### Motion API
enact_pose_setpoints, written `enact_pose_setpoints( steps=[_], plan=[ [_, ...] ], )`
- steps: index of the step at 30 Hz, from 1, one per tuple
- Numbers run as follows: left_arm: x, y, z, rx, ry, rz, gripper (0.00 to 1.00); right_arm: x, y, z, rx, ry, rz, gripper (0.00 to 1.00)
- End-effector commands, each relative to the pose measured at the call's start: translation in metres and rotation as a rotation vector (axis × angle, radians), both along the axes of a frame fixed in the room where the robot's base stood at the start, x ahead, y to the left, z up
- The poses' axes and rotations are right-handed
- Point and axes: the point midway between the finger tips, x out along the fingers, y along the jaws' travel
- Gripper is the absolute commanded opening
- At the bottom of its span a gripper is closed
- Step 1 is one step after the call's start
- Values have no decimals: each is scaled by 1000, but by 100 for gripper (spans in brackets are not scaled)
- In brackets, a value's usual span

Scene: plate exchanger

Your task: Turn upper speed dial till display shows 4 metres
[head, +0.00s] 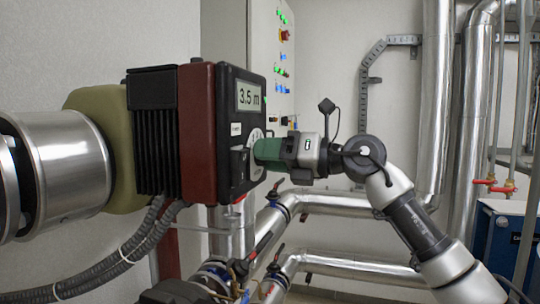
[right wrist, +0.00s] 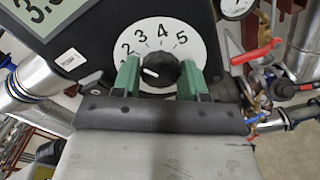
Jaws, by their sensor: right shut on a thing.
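The pump control box (head: 200,130) has a dark front with a display (head: 248,97) reading 3.5 m. The speed dial (right wrist: 158,72) is a black knob with a white pointer mark on a white scale plate (right wrist: 162,32) numbered 2, 3, 4, 5. The mark points to the left, toward the low numbers. My right gripper (right wrist: 159,77) has its green fingers on both sides of the knob, shut on it. In the head view the right gripper (head: 268,150) meets the box front and hides most of the dial. My left gripper is not in view.
A cabinet (head: 265,60) with lit buttons stands behind the box. Silver pipes (head: 335,203) and valves run below and behind. A red valve lever (right wrist: 257,52) lies right of the dial. Corrugated cables (head: 120,258) hang from the box.

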Motion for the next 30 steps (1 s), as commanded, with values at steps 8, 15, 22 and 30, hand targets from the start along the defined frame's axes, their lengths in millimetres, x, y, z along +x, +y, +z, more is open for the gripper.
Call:
enact_pose_setpoints(
  steps=[8, 15, 22, 30],
  plan=[
    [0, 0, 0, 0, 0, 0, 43, 0, -1, 2, 3, -2, -2, 19],
    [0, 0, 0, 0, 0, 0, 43, 0, -1, 1, 2, -2, -2, 68],
    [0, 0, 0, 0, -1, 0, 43, 0, -1, 0, 2, -1, -1, 68],
    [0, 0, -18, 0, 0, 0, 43, -10, -34, -3, 2, -3, -5, 68]
  ],
)
